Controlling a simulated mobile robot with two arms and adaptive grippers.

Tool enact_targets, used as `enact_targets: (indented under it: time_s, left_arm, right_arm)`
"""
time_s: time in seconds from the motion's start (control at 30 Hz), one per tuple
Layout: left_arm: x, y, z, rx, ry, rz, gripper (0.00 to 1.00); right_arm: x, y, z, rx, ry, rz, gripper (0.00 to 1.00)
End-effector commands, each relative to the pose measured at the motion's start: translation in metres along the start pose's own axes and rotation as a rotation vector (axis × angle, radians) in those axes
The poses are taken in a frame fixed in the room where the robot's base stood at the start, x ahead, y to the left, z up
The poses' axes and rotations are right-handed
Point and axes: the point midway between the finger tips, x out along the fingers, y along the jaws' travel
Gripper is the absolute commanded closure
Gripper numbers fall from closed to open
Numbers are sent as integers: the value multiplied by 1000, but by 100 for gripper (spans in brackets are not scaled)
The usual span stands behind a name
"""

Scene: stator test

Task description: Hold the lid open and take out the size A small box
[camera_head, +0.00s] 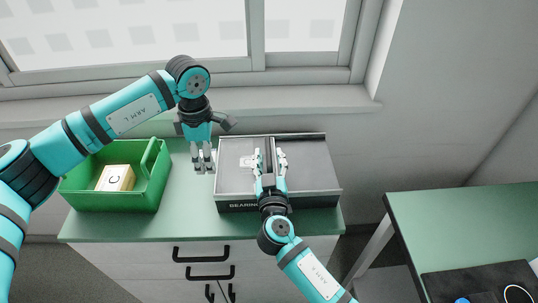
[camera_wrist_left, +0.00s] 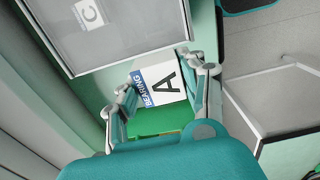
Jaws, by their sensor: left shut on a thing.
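My left gripper (camera_head: 202,164) hangs above the counter between the green bin and the grey bearing box. In the left wrist view its fingers (camera_wrist_left: 160,92) are shut on the size A small box (camera_wrist_left: 162,83), white with a blue "BEARING" strip and a black A. In the head view that box is hard to make out. The bearing box (camera_head: 235,207) lies on the counter; a small white piece (camera_head: 245,162) shows inside its left part. My right gripper (camera_head: 270,158) is over the box, its fingers on either side of a dark upright piece; whether it grips is unclear. The lid's exact edge is hard to tell.
The green counter (camera_head: 180,222) is bare between bin and bearing box. A window sill (camera_head: 280,98) runs behind. Another table (camera_head: 450,225) stands at the right.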

Motion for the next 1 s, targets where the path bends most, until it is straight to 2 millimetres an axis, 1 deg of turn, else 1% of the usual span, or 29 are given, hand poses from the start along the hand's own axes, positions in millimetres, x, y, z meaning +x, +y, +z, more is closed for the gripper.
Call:
enact_targets:
  time_s: [0.1,0.8,0.9,1.0]
  left_arm:
    - [0,0,0,0,0,0,80]
    - [0,0,0,0,0,0,80]
    - [0,0,0,0,0,0,80]
    - [0,0,0,0,0,0,80]
  right_arm:
    - [-16,0,1,2,-3,0,62]
    - [-99,0,1,1,-2,-1,62]
    - [-106,0,1,1,-2,0,62]
    - [-108,0,0,1,-1,1,62]
